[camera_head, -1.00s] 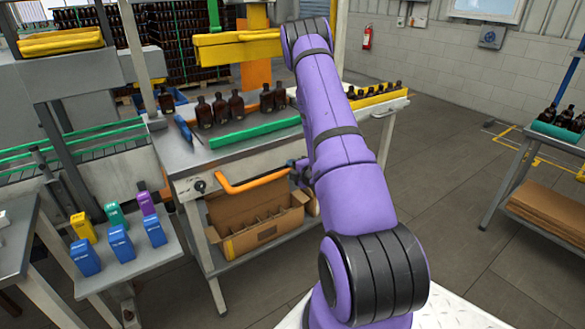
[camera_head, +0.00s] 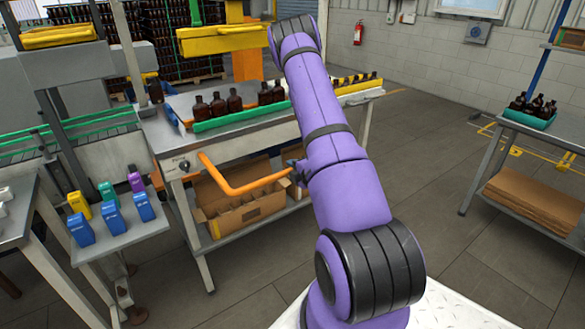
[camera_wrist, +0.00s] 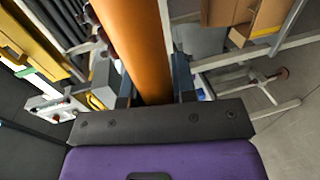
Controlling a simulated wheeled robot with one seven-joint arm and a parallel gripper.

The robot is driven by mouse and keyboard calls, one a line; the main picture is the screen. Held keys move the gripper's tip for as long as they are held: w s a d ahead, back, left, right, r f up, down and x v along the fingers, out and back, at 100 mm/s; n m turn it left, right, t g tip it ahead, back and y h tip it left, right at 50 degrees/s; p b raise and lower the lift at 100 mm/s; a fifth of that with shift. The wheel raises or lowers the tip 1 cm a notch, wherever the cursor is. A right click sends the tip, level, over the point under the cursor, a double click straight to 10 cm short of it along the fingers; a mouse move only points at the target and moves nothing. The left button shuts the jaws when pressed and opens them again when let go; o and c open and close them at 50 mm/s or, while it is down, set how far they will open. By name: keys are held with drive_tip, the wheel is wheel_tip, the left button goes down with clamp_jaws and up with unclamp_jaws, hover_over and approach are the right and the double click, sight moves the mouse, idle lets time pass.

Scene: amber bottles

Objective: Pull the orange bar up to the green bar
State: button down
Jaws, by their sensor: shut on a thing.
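The orange bar (camera_head: 245,188) is a bent handle jutting from the front of the metal workbench, below its top. The green bar (camera_head: 240,116) runs along the bench top in front of the brown bottles, above and behind the orange bar. My gripper (camera_wrist: 153,85) is shut on the orange bar, which passes between its two fingers in the wrist view. In the head view my arm partly hides the gripper and the bar's right end. The orange bar and green bar are clearly apart.
The workbench (camera_head: 165,138) carries several brown bottles (camera_head: 227,101). An open cardboard box (camera_head: 245,208) sits on its lower shelf, beneath the orange bar. Small coloured boxes (camera_head: 112,208) stand on a side table at left. The floor (camera_head: 410,180) at right is clear.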

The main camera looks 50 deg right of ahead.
drive_tip(key=c, duration=0.9)
unclamp_jaws()
drive_tip(key=shift+s, duration=0.15)
drive_tip(key=v, duration=1)
drive_tip(key=shift+s+a+r, duration=0.1)
drive_tip(key=shift+s+a, duration=0.05)
drive_tip(key=shift+s, duration=0.1)
